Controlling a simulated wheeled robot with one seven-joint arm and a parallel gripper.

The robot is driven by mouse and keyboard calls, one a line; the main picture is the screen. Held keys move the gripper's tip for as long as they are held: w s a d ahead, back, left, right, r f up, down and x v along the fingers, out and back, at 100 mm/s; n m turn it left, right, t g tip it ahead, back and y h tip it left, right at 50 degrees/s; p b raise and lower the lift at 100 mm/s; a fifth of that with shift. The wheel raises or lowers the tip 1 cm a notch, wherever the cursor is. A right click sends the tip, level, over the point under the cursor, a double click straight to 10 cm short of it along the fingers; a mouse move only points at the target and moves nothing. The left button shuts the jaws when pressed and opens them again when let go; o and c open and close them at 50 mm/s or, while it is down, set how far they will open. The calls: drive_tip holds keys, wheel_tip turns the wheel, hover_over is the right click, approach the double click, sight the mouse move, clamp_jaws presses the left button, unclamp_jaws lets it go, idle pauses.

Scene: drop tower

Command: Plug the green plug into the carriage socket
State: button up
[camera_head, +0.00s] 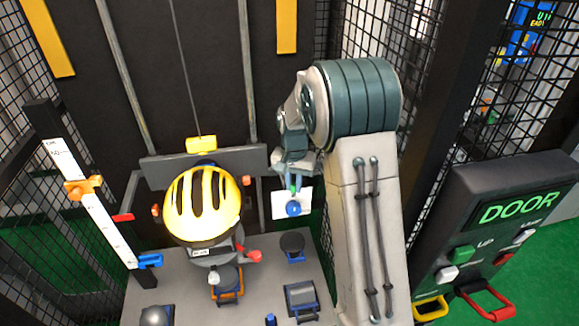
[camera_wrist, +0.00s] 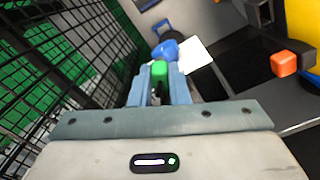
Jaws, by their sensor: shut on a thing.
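My gripper (camera_head: 293,172) is at the right end of the grey carriage bar (camera_head: 165,170). In the wrist view its two blue-grey fingers (camera_wrist: 160,82) are shut on the green plug (camera_wrist: 160,71). A little green of the plug also shows in the head view (camera_head: 294,188). Just beyond the plug is a round blue part (camera_wrist: 165,50) beside a white plate (camera_wrist: 196,55); in the head view the blue part (camera_head: 293,208) lies in front of the plate. I cannot tell whether the blue part is the socket, or whether the plug touches it.
A yellow helmeted head form (camera_head: 203,205) hangs from the carriage, left of my gripper. An orange block (camera_wrist: 285,64) is at right in the wrist view. Pads stand on the grey base (camera_head: 255,300). Black mesh (camera_wrist: 60,75) runs close on the left. A DOOR panel (camera_head: 515,212) stands right.

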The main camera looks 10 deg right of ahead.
drive_tip(key=shift+w+d+f+m+b, duration=0.1)
drive_tip(key=shift+w+f+m+b, duration=0.5)
drive_tip(key=shift+w+m, duration=1.2)
drive_tip(key=shift+w+d+f+m+b, duration=0.15)
drive_tip(key=shift+w+f+m+b, duration=0.4)
drive_tip(key=shift+w+m, duration=1.3)
drive_tip(key=shift+w+d+f+m+b, duration=0.1)
drive_tip(key=shift+w+f+m+b, duration=0.7)
drive_tip(key=shift+m, duration=1.75)
drive_tip(key=shift+w+f, duration=0.2)
drive_tip(key=shift+f+b, duration=1)
drive_tip(key=shift+f, duration=0.15)
drive_tip(key=shift+f, duration=0.2)
drive_tip(key=o, duration=0.8)
drive_tip(key=shift+o, duration=0.2)
